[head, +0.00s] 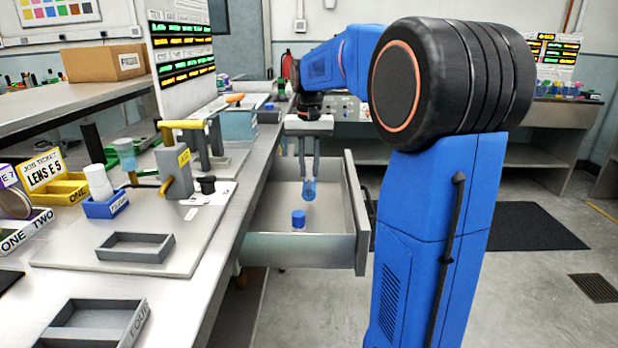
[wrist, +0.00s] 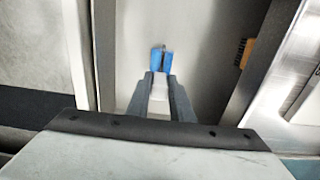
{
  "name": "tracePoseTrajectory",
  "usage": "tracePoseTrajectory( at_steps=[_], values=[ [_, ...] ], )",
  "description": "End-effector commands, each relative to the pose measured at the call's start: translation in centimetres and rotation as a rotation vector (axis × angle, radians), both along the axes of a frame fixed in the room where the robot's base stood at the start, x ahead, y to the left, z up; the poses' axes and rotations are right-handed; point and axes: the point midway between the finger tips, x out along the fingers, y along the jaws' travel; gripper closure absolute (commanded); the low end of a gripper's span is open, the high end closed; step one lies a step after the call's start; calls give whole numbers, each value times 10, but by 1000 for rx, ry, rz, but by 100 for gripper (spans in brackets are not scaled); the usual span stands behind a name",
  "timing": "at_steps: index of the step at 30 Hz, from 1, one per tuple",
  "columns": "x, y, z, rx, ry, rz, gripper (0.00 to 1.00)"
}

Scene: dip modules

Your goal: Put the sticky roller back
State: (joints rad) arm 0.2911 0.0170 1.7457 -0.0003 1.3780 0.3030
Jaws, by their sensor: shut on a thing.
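My gripper (head: 309,180) points down over the open drawer (head: 362,215), with its fingers close together. It is shut on a small blue piece, which I take to be part of the sticky roller (head: 309,190). In the wrist view, blue shows at the fingertips (wrist: 161,72), with a thin line between two blue parts (wrist: 161,60). A short blue cylinder (head: 298,219) shows lower down in the drawer area. I cannot tell whether it joins the held piece or touches the drawer floor.
The grey workbench (head: 225,180) runs along the drawer's left side. It carries a grey tray (head: 135,247), a yellow-handled fixture (head: 178,165) and a blue bin (head: 105,205). The drawer floor around the blue parts looks mostly clear.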

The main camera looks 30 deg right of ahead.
Motion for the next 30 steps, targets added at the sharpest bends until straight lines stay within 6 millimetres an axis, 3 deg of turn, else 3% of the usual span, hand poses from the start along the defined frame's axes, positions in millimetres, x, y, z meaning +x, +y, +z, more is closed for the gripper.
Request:
tracePoseTrajectory(
  at_steps=[7,19,20,22,30],
  values=[
    [0,0,-30,0,2,0,100],
    [0,0,-35,1,1,0,100],
    [0,0,-35,1,1,0,75],
    [0,0,-34,1,1,0,61],
    [0,0,-34,1,1,0,61]
  ],
)
